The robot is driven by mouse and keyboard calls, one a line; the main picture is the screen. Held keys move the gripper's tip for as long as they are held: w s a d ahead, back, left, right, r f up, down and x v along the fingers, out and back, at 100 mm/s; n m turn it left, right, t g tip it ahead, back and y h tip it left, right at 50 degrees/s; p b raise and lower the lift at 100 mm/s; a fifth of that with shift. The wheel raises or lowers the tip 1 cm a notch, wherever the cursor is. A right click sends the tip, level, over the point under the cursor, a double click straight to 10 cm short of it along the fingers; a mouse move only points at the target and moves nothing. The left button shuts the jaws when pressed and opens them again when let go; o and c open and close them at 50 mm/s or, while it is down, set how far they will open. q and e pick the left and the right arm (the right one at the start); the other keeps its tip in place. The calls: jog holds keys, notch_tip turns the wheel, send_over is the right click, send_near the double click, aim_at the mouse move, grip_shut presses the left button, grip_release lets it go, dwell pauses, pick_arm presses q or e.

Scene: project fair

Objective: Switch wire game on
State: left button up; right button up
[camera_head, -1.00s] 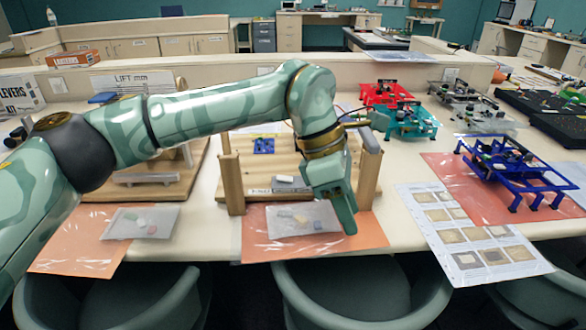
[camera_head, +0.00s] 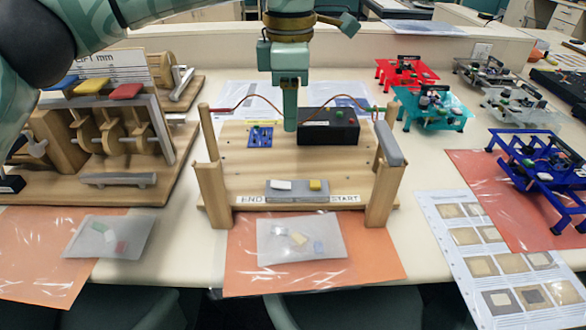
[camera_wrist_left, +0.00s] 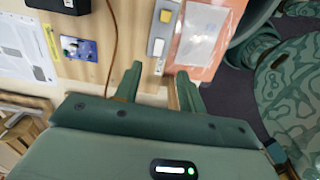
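The wire game is a wooden board (camera_head: 225,165) with two posts and a bent copper wire (camera_head: 232,107) across it. On it are a blue circuit board (camera_head: 260,137), a black box (camera_head: 329,127) with small coloured parts on top, and a grey bar (camera_head: 297,196) with a white and a yellow block. In the left wrist view the blue board (camera_wrist_left: 78,48) lies left of the fingers and the grey bar (camera_wrist_left: 160,28) ahead of them. My left gripper (camera_head: 290,118) points down above the board, between blue board and black box in the picture. Its fingers (camera_wrist_left: 158,80) are apart and empty.
A wooden cam exhibit (camera_head: 110,180) stands close on the left. Red, teal (camera_head: 432,110) and blue (camera_head: 540,165) frames stand on the right. A plastic bag (camera_head: 300,240) on an orange sheet (camera_head: 370,262) lies in front. Chairs are below the table edge.

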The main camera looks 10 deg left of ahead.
pick_arm(q)
jog(key=b, duration=0.2)
send_over(290, 185)
notch_tip(290, 185, down, 5)
notch_tip(290, 185, down, 10)
jog(key=b, duration=0.3)
jog(key=shift+w+r, duration=0.1)
jog(key=shift+r, duration=0.05)
pick_arm(e)
jog(key=shift+g, duration=0.4)
jog(key=s+f, duration=0.2)
jog(key=f, duration=0.1)
jog(key=s+f, duration=0.1)
jog(key=shift+f, duration=0.35)
pick_arm(q)
grip_shut()
jog(key=shift+r, duration=0.1)
pick_arm(e)
jog(key=shift+w+d+r, duration=0.1)
